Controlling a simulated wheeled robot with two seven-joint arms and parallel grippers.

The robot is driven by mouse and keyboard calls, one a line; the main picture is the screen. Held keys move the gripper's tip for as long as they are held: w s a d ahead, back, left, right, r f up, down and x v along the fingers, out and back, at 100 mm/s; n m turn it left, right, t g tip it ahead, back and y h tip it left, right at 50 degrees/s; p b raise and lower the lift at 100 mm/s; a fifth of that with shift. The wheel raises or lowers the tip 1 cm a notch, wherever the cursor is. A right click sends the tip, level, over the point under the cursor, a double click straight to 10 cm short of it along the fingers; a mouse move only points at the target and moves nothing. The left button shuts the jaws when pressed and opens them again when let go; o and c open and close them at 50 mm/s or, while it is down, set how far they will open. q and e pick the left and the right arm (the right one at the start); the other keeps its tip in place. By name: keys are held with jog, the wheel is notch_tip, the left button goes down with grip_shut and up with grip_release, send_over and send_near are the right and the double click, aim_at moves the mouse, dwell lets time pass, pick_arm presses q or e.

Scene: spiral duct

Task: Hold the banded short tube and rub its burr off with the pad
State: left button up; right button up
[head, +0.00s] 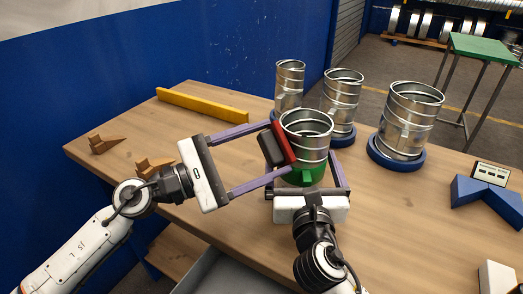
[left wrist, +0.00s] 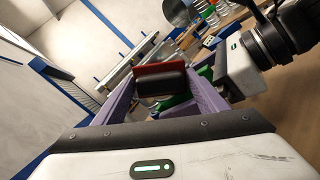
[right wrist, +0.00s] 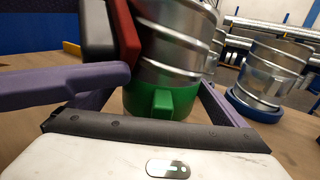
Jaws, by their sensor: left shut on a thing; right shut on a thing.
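The banded short tube (head: 307,126) is shiny spiral metal with a green band (head: 308,174) around its lower part. It stands upright at the table's middle. My right gripper (head: 309,178) is shut on it at the band, and the right wrist view shows the green band (right wrist: 165,101) between the fingers. My left gripper (head: 279,148) is shut on the pad (head: 272,147), a black block with a red face. The red face is against or very close to the tube's left side; contact is not clear. The pad also shows in the left wrist view (left wrist: 160,82). No burr is discernible.
Three taller metal tubes stand on blue rings behind and right: left (head: 289,84), middle (head: 341,98), right (head: 409,118). A yellow bar (head: 203,104) and wooden wedges (head: 104,143) lie left. A blue angled block (head: 488,195) is at right.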

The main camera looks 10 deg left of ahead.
aim_at(266, 142)
pick_arm(q)
jog(key=shift+r, duration=0.1)
jog(key=shift+w+d+r, duration=0.1)
jog(key=shift+r, duration=1.85)
jog(key=shift+d+f, duration=0.2)
jog(key=shift+f, duration=2.15)
pick_arm(e)
jog(key=shift+s+a, duration=0.15)
jog(key=shift+a, duration=0.15)
pick_arm(q)
jog(key=shift+s+a, duration=0.25)
jog(key=shift+a, duration=0.1)
pick_arm(e)
jog(key=shift+d, duration=0.1)
pick_arm(q)
jog(key=v, duration=0.4)
jog(key=shift+s+a+r, duration=0.15)
jog(key=shift+r, duration=0.2)
jog(key=shift+s+a+r, duration=0.15)
jog(key=shift+s+a, duration=0.05)
jog(key=shift+a, duration=0.1)
pick_arm(e)
jog(key=shift+d, duration=0.2)
